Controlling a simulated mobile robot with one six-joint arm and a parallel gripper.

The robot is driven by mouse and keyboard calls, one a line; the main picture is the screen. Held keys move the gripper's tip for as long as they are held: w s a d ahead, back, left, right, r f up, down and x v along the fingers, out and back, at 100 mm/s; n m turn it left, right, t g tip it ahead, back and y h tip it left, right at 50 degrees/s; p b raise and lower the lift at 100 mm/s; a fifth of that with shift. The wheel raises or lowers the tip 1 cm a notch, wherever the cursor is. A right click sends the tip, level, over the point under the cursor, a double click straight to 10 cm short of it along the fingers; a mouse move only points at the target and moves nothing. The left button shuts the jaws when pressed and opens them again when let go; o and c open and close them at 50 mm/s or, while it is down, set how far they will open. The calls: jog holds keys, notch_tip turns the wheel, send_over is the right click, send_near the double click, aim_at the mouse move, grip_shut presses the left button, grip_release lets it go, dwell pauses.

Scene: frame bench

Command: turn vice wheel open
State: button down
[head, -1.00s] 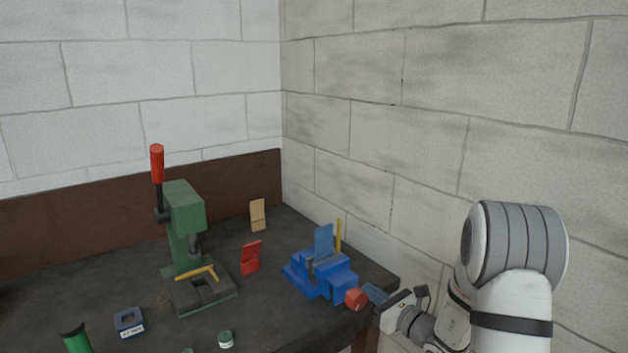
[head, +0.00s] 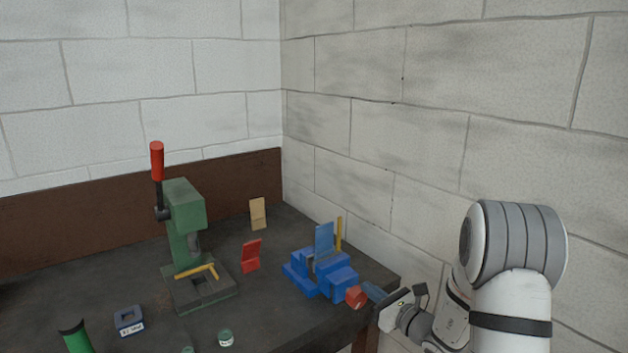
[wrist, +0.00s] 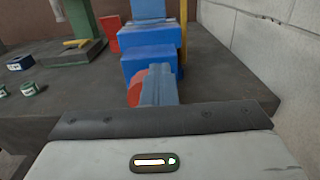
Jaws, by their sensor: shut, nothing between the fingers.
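The blue vice (head: 320,273) stands at the right front corner of the dark bench. It also shows in the wrist view (wrist: 150,55). Its red wheel (head: 356,297) faces the bench's right front edge; in the wrist view the wheel (wrist: 136,88) is partly hidden behind my fingers. My gripper (head: 371,290) is at the wheel's right side, fingers pointing at it. In the wrist view my gripper (wrist: 158,80) shows its blue-grey fingers together with nothing between them. The fingertips overlap the wheel in view; I cannot tell whether they touch it.
A green press (head: 186,230) with a red-topped lever stands to the left. A yellow bar (head: 339,234) is by the vice, near the right wall. Small jars and a blue block (head: 129,320) lie front left.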

aim_at(361, 297)
jog(key=shift+s+a+b, duration=0.2)
jog(key=shift+b, duration=0.15)
jog(key=shift+s+a+b, duration=0.3)
jog(key=shift+a+b, duration=0.1)
jog(key=shift+b, duration=0.1)
jog(key=shift+s+a+b, duration=0.2)
jog(key=shift+a+b, duration=0.05)
jog(key=shift+b, duration=0.15)
jog(key=shift+s+a+f+b, duration=0.3)
jog(key=shift+s+a+b, duration=0.15)
jog(key=shift+b, duration=0.35)
jog(key=shift+r, duration=0.1)
jog(key=shift+a+r, duration=0.15)
jog(key=shift+r, duration=0.15)
jog(key=v, duration=0.6)
jog(key=shift+w+r+b, duration=0.1)
jog(key=shift+r+b, duration=0.1)
jog(key=shift+b, duration=0.15)
